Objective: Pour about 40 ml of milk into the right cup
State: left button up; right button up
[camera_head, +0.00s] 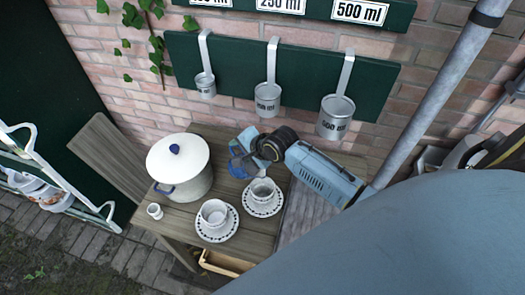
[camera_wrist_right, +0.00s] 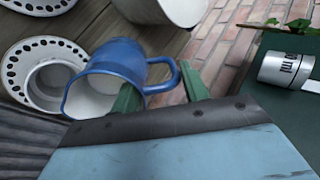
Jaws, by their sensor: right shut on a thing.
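My right gripper (camera_head: 264,150) is shut on the handle of a blue jug (camera_head: 237,163) above the table, just behind the right cup (camera_head: 262,189). In the right wrist view the jug (camera_wrist_right: 122,62) has its handle between my green fingers (camera_wrist_right: 165,92). Its mouth faces the white cup (camera_wrist_right: 50,84) on a dotted saucer (camera_wrist_right: 62,50), and its inside looks pale. I cannot make out a stream or the milk level. The left cup (camera_head: 214,212) stands on its own saucer (camera_head: 230,232). My left gripper is not in view.
A white lidded pot (camera_head: 180,175) stands at the table's left, with a small white cup (camera_head: 155,211) in front. Metal measuring cups, such as the 500 ml one (camera_head: 336,118), hang on a green board (camera_head: 235,65) behind.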

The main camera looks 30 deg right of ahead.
jog(key=s+t+b, duration=0.1)
jog(key=b, duration=0.1)
jog(key=f+t+b, duration=0.1)
jog(key=b, duration=0.2)
jog(key=shift+s+d+t+b, duration=0.2)
jog(key=shift+s+t+b, duration=0.1)
jog(key=shift+s+b, duration=0.05)
jog(key=shift+s+r+y, duration=0.1)
jog(key=shift+r+y, duration=0.05)
jog(key=shift+y, duration=0.15)
jog(key=shift+s+r+t, duration=0.15)
jog(key=shift+r+t, duration=0.3)
jog(key=shift+t, duration=0.05)
jog(key=shift+s+d, duration=0.1)
jog(key=shift+s, duration=0.05)
jog(key=shift+s+r+t, duration=0.2)
jog(key=shift+t, duration=0.2)
jog(key=shift+b, duration=0.35)
jog(key=shift+s+d+f+t+y+b, duration=0.25)
jog(key=shift+s+t+b, duration=0.3)
jog(key=shift+b, duration=0.35)
jog(key=shift+w+r, duration=0.1)
jog(key=shift+w, duration=0.1)
